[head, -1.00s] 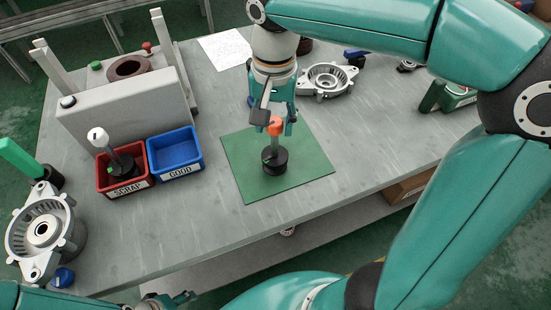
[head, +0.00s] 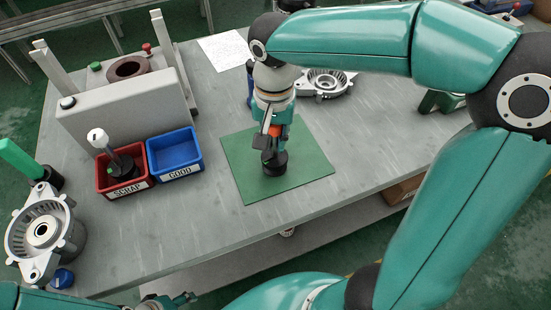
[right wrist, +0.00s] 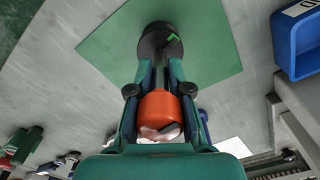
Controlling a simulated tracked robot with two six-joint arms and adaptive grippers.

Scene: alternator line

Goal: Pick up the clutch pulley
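The clutch pulley (head: 274,165) stands upright on the green mat (head: 235,172). It looks like a black round base with a thin shaft and an orange top. In the right wrist view the black base (right wrist: 160,40) and the orange top (right wrist: 160,112) both show. My right gripper (head: 272,143) is over it, pointing down, with one finger on each side of the shaft. In the right wrist view its fingers (right wrist: 160,76) look apart, though contact with the shaft is hard to tell. My left gripper (head: 180,299) shows only partly at the bottom edge, its opening unclear.
The red SCRAP bin (head: 146,184) holds a white-topped part (head: 118,160). The blue GOOD bin (head: 185,171) beside it is empty. A grey fixture (head: 125,115) stands behind them. Metal housings lie at the far left (head: 45,232) and behind my right gripper (head: 325,84). The table front is clear.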

